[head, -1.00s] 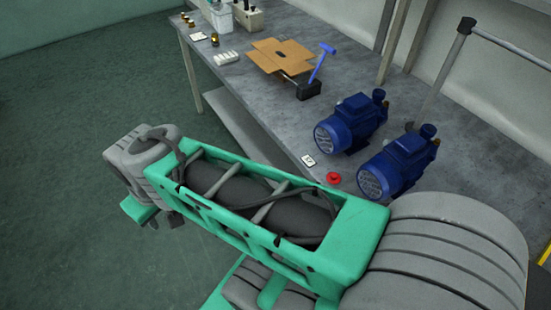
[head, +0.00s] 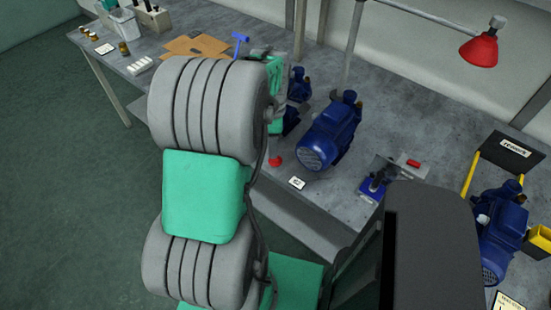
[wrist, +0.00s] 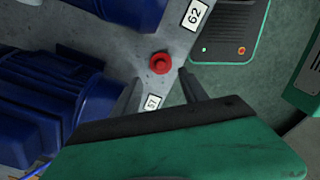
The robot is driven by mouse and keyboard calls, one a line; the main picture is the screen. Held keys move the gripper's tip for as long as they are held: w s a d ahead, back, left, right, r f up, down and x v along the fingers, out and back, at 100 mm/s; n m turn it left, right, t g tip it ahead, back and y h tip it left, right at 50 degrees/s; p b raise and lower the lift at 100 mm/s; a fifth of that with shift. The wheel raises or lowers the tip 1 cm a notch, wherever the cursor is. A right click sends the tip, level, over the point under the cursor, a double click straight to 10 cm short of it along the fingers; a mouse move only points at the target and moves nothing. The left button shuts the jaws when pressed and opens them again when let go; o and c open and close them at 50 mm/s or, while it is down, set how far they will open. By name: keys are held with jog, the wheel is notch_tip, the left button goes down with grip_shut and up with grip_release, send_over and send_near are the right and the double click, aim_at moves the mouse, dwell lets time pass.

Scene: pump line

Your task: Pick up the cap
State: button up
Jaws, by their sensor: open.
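The cap is a small round red part (head: 275,161) on the grey workbench near its front edge, by the blue pumps. In the wrist view the cap (wrist: 160,63) lies on the bench just beyond my fingertips, roughly centred between them. My gripper (wrist: 160,78) is open and empty, with one dark finger on either side of the cap's line. I cannot tell exactly how high the fingers are above the bench. In the head view my arm hides most of the gripper.
A blue pump (head: 328,138) stands right of the cap; another pump (head: 291,122) is partly hidden behind my arm. A number card (head: 297,183) lies near the bench edge. A red lamp (head: 479,50) hangs at right. A blue hammer (head: 240,41) and flattened cardboard (head: 190,48) lie farther back.

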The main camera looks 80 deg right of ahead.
aim_at(275, 160)
jog(key=f, duration=0.3)
jog(key=f+p, duration=0.1)
jog(key=f, duration=0.1)
jog(key=shift+s+a+f, duration=0.15)
jog(key=shift+s+f, duration=0.15)
jog(key=shift+f, duration=0.35)
jog(key=shift+c, duration=0.4)
jog(key=c, duration=1)
jog(key=shift+r, duration=0.15)
